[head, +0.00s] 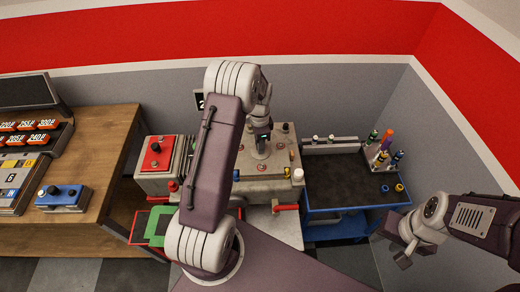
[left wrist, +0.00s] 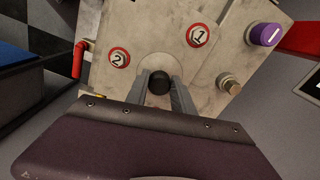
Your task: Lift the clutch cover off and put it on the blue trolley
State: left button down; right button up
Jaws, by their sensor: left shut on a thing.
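The grey metal block (head: 262,180) stands in the middle in the head view. In the left wrist view, a pale round plate with a dark knob (left wrist: 160,82) shows on its top face (left wrist: 130,80); I take it for the clutch cover. My left gripper (head: 263,137) is over the block, its fingers shut on the knob, which also hides part of the plate. I cannot tell whether the plate is raised off the face. The blue trolley (head: 350,209) stands right of the block. My right gripper (head: 398,240) is in front of the trolley, away from the block; its jaws are unclear.
The trolley's dark top holds a rack of bottles (head: 383,155) at back right and two small rings; its middle is clear. A red-topped box (head: 157,153) stands left of the block. A wooden bench (head: 105,150) is at left. Red handles (head: 286,207) stick out in front.

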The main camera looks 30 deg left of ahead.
pick_arm(q)
jog(key=shift+w+r, duration=0.1)
jog(key=shift+r, duration=0.35)
jog(key=r, duration=0.1)
jog(key=s+r+b, duration=0.1)
jog(key=r, duration=0.1)
jog(key=shift+d+r, duration=0.15)
jog(key=shift+r, duration=0.1)
jog(key=s+d+r+b, duration=0.3)
jog(key=s+r, duration=0.3)
jog(key=s, duration=0.4)
jog(key=shift+d+r, duration=0.25)
jog(key=shift+d, duration=0.2)
